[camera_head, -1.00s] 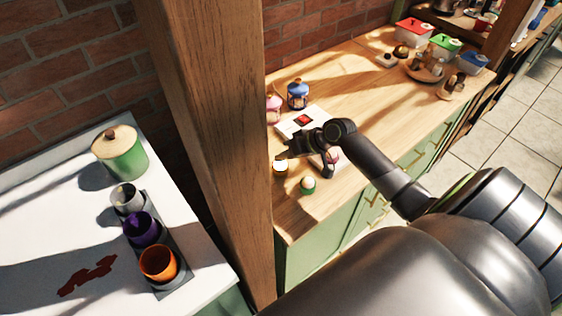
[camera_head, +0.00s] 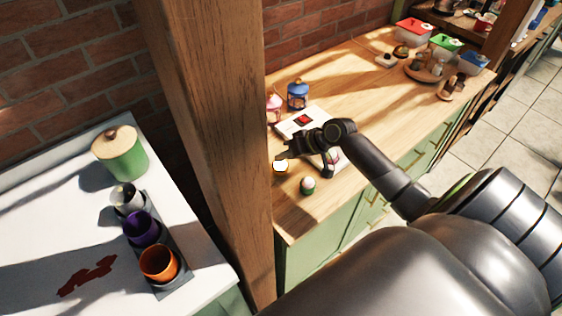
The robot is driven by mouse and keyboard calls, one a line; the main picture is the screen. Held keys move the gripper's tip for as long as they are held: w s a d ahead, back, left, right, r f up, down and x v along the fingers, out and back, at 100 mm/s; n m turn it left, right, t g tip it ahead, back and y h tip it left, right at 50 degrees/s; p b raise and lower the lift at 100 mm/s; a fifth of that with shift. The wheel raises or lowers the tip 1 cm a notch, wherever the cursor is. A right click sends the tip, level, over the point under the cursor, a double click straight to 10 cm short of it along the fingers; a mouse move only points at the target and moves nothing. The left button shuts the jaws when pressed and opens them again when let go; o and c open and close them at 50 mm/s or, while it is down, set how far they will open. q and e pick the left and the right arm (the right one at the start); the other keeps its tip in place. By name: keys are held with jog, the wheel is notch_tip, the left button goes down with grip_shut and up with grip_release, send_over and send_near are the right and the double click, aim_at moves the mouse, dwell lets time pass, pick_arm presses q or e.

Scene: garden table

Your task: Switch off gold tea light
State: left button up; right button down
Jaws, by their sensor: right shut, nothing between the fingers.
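The gold tea light (camera_head: 280,168) stands on the wooden counter close to the wooden post, with a bright glowing top. A green tea light (camera_head: 307,186) with a pale top stands to its right and nearer to me. My right gripper (camera_head: 281,157) is shut and empty. Its fingers point left and appear just above or behind the gold tea light; I cannot tell whether they touch it. The gripper and arm hide part of the counter behind. My left gripper is not in view.
A thick wooden post (camera_head: 205,130) rises just left of the tea light. Blue (camera_head: 297,95) and pink (camera_head: 273,108) lanterns and an open book (camera_head: 300,122) lie behind my gripper. Lidded boxes (camera_head: 413,31) stand at the far end. The middle of the wooden counter (camera_head: 350,85) is mostly clear.

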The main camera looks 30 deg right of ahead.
aim_at(284, 163)
jog(key=shift+f, duration=0.1)
dwell(0.4)
jog(key=shift+f, duration=0.35)
jog(key=shift+r+p, duration=0.35)
jog(key=shift+r, duration=0.15)
dwell(0.3)
notch_tip(284, 163, up, 6)
jog(key=p, duration=0.5)
jog(key=shift+p, duration=0.35)
